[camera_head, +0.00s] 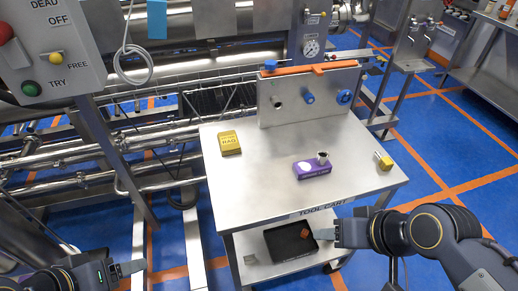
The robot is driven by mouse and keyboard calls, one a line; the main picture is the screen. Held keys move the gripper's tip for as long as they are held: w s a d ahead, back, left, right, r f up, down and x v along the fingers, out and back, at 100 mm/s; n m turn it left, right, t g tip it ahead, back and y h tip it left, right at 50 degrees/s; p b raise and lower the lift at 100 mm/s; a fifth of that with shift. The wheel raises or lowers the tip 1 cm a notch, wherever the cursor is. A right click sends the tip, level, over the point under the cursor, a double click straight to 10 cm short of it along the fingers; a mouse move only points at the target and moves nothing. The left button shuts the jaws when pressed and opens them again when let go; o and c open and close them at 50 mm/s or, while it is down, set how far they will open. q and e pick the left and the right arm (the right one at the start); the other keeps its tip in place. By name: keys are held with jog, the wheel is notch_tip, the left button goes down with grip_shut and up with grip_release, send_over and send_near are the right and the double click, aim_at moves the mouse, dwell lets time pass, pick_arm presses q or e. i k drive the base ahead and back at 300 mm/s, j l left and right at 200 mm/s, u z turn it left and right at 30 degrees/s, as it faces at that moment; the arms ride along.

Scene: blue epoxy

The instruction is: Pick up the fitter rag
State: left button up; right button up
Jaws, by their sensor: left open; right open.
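The fitter rag (229,142) looks like a small yellow packet with dark lettering that seems to include "RAG". It lies flat on the left part of the steel tool cart's top (258,187), apart from both grippers. My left gripper (138,266) is low at the bottom left, in front of and below the cart top, open and empty. My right gripper (318,234) is open in front of the cart's front edge, to the right of the rag and nearer to me. Its fingers are seen edge-on and hold nothing visible.
On the cart top are a purple box (312,168), a small metal cup (322,157) at it, and a yellow-tagged item (384,161). An upright steel panel (290,97) with blue knobs stands at the back. A black tray (288,243) is on the lower shelf. Pipes run along the left.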

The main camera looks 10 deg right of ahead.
aim_at(228, 144)
jog(key=i+l+u, duration=0.1)
jog(key=u, duration=0.4)
jog(key=l+u, duration=0.2)
jog(key=u, duration=0.3)
jog(key=l+u, duration=0.2)
jog(key=u, duration=0.3)
jog(key=i, duration=0.05)
